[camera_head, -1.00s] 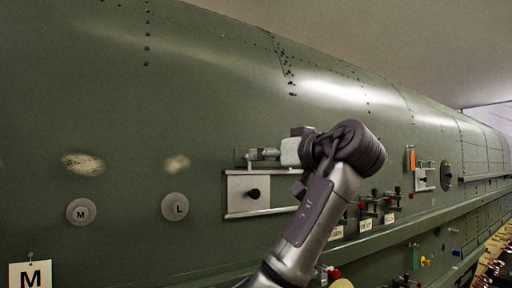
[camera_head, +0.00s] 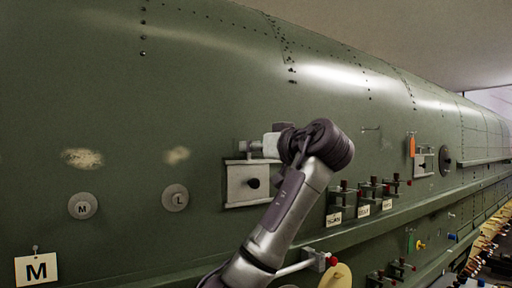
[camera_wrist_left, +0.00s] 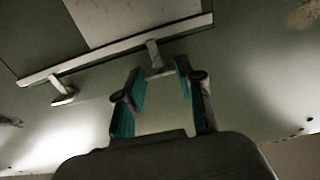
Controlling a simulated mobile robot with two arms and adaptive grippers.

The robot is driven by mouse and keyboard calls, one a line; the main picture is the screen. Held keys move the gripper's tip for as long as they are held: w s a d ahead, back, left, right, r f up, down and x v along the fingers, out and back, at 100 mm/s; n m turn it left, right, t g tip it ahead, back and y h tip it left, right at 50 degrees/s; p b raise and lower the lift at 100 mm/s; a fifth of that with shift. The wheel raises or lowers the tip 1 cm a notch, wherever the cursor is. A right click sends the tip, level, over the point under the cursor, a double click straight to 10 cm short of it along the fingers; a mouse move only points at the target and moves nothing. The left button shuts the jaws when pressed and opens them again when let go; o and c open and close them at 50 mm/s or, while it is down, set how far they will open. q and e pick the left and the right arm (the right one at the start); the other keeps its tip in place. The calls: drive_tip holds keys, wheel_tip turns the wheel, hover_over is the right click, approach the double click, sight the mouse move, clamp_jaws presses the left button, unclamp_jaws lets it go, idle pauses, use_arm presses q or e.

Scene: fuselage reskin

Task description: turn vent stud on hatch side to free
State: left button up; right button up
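My left gripper (camera_head: 262,147) is at the plate's upper edge, pointing left, beside a small metal fitting (camera_head: 242,146). In the left wrist view, my left gripper (camera_wrist_left: 158,70) has its teal-padded fingers apart. A small pale stud-like post (camera_wrist_left: 153,54) on the plate's rail (camera_wrist_left: 110,50) lies at the gap between the fingertips; I see room beside it and cannot tell contact. A second post (camera_wrist_left: 63,92) stands farther left. My right gripper is not in view.
Round discs marked M (camera_head: 82,206) and L (camera_head: 175,198) are on the skin at left, above an M tag (camera_head: 37,268). Several red-tipped clamps with labels (camera_head: 363,211) line the ledge at right. An orange-tabbed plate (camera_head: 421,164) is farther along.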

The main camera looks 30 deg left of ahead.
use_arm(q)
drive_tip(key=shift+c, duration=1)
drive_tip(key=shift+n, duration=0.3)
drive_tip(key=n+b, duration=0.1)
drive_tip(key=n, duration=1.6)
drive_tip(key=shift+f, duration=0.1)
drive_tip(key=o, duration=1.2)
drive_tip(key=shift+s, duration=0.1)
drive_tip(key=shift+c, duration=0.2)
